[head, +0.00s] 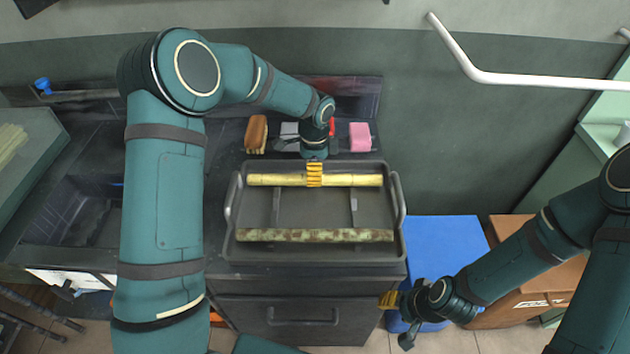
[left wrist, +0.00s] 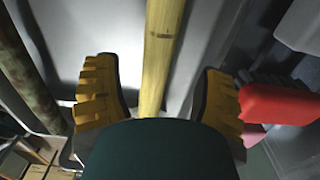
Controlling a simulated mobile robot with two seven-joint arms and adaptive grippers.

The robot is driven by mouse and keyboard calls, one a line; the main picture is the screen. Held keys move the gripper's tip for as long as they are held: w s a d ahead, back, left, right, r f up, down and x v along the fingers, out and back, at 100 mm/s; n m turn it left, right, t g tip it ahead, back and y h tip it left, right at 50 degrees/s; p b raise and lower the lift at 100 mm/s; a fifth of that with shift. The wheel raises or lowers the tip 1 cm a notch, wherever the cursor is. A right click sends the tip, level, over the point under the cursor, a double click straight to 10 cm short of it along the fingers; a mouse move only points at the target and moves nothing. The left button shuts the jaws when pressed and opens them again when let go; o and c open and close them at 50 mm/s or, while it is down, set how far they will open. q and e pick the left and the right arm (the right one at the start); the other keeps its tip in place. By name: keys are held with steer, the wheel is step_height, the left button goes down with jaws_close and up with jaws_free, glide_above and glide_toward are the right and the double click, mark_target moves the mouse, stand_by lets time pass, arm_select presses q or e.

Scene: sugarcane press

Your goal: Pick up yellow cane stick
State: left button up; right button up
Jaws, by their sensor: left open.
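A yellow cane stick (head: 350,180) lies across the far part of a dark tray (head: 300,210) in the head view. A green-brown mottled stick (head: 315,235) lies near the tray's front side. My left gripper (head: 314,175) is over the middle of the yellow stick, coming from behind the tray. In the left wrist view the yellow stick (left wrist: 160,55) runs between the two spread yellow fingers, apart from both. The mottled stick also shows at the left there (left wrist: 25,75). My right gripper (head: 388,299) hangs low at the right, its jaws too small to judge.
A brown brush (head: 256,133), a pink block (head: 360,137) and a partly hidden red item (head: 332,127) lie behind the tray. A basin (head: 75,210) is at the left. A blue box (head: 445,245) and a cardboard box (head: 530,290) stand at the right.

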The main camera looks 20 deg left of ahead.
arm_select(q)
step_height(320, 180, down, 4)
steer(key=shift+s+d+r+b, duration=0.1)
steer(key=shift+s+b, duration=0.05)
steer(key=shift+b, duration=0.2)
steer(key=shift+r, duration=0.1)
jaws_close()
